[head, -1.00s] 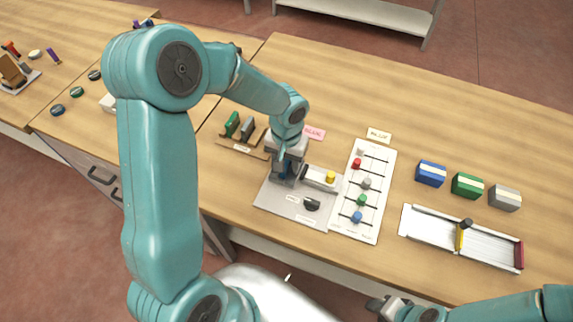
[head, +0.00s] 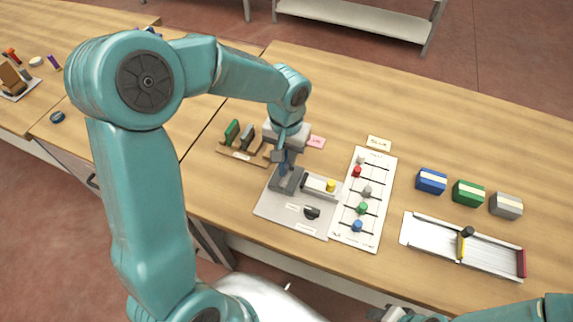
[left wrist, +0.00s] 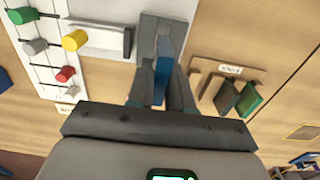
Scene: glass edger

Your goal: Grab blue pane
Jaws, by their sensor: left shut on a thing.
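My left gripper (head: 286,160) is shut on the blue pane and points down over the edger plate. The blue pane (left wrist: 162,76) shows as a narrow upright strip between the two fingers in the left wrist view. Below it is a dark grey slotted block (head: 288,181), which also shows in the left wrist view (left wrist: 164,27). I cannot tell if the pane's lower edge is clear of the slot. My right gripper (head: 388,313) is at the bottom edge, mostly cut off, and its jaws cannot be made out.
A wooden rack (head: 240,154) holds a green pane (head: 232,131) and a grey pane (head: 248,137). A white board (head: 347,228) with coloured knobs stands right of the plate (head: 269,208). Blue, green and grey blocks and a rail tray (head: 433,238) are further right.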

